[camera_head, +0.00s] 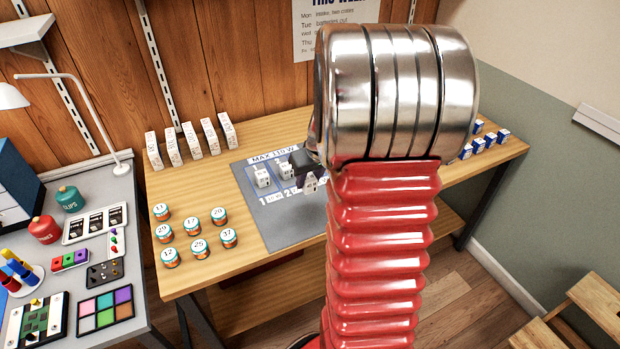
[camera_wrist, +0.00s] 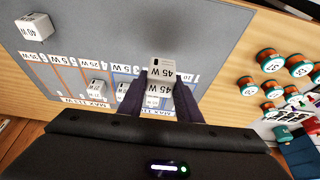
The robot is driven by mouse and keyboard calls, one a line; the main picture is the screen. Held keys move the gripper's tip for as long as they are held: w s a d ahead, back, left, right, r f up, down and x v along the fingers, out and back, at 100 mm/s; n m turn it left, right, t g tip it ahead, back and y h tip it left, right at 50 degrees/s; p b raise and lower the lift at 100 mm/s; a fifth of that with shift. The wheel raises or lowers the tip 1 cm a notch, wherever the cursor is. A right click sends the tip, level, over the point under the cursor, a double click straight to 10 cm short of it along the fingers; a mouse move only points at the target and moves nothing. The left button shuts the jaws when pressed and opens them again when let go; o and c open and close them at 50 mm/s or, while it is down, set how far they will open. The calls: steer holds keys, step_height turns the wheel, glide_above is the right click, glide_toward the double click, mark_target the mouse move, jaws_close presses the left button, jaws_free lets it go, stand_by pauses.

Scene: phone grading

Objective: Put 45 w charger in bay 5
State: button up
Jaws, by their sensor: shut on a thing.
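My gripper (camera_wrist: 160,84) is shut on a white 45 W charger (camera_wrist: 161,70), which sits between its two dark fingers in the wrist view. In the head view the gripper (camera_head: 308,166) and the held charger (camera_head: 310,184) are over the grey mat (camera_head: 285,224), left of my arm. The mat carries a row of numbered bays under a MAX 110 W label. White chargers (camera_head: 263,177) and (camera_head: 286,170) stand in bays at the left end. Bay 5 is hidden by my arm in the head view; its label is hard to read in the wrist view.
A 40 W charger (camera_wrist: 35,26) stands on the mat, apart from the bay row. Several numbered jars (camera_head: 198,247) stand left of the mat, white boxes (camera_head: 190,140) behind, and blue-and-white boxes (camera_head: 485,141) at the right.

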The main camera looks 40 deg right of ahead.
steer(key=w+a+n, duration=0.1)
steer(key=w+a, duration=0.2)
steer(key=a, duration=0.7)
steer(key=w+a+n, duration=0.1)
steer(key=w+a, duration=0.3)
steer(key=a, duration=0.7)
steer(key=w+a+f+n+y, duration=0.1)
steer(key=w+a, duration=0.2)
steer(key=a, duration=0.7)
steer(key=shift+w+a+f, duration=0.1)
steer(key=shift+w+a, duration=0.05)
steer(key=shift+w, duration=0.2)
steer(key=shift+a, duration=0.1)
